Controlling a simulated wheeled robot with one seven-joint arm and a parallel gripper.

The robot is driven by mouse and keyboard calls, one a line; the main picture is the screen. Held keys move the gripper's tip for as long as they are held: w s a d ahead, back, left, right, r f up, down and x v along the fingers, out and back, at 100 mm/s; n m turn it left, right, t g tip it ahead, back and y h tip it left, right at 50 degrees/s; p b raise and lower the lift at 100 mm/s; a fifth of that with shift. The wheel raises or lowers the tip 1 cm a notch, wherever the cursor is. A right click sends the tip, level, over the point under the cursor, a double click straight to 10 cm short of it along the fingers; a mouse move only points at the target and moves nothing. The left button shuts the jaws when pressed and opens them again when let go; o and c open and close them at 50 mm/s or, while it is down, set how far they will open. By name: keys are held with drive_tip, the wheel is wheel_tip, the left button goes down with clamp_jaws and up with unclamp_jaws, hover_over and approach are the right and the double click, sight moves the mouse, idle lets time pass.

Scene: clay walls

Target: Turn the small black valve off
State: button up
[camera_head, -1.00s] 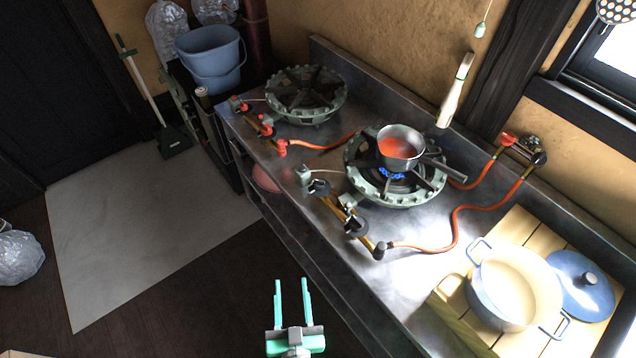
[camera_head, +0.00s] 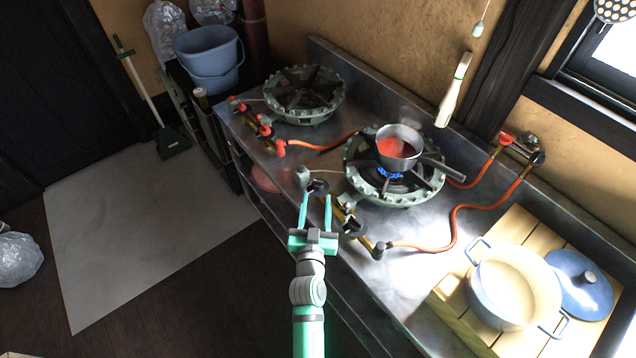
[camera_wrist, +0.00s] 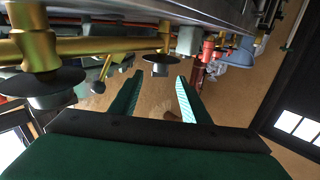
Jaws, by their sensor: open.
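The small black valve (camera_head: 318,186) is on the brass gas pipe at the front of the lit burner. In the wrist view it is a small black disc (camera_wrist: 158,57) with a grey end, just beyond and above the gap between the fingertips. A larger black valve (camera_head: 355,226) is further right on the same pipe; it also shows in the wrist view (camera_wrist: 45,85) at the left. My gripper (camera_head: 316,197) is open and empty, its green fingers pointing at the small valve. I cannot tell whether they touch it.
A saucepan (camera_head: 398,146) with red contents stands on the near burner (camera_head: 390,192), with a blue flame below. Red valves (camera_head: 265,127) serve the far burner. An orange hose (camera_head: 455,220) crosses the counter. A blue pot (camera_head: 510,290) stands on wooden slats at right. The floor in front is clear.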

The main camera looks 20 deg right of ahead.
sight(318, 187)
drive_tip(key=x, duration=0.7)
drive_tip(key=shift+w, duration=0.3)
drive_tip(key=shift+s+d, duration=0.1)
drive_tip(key=shift+d, duration=0.05)
drive_tip(key=shift+c, duration=0.3)
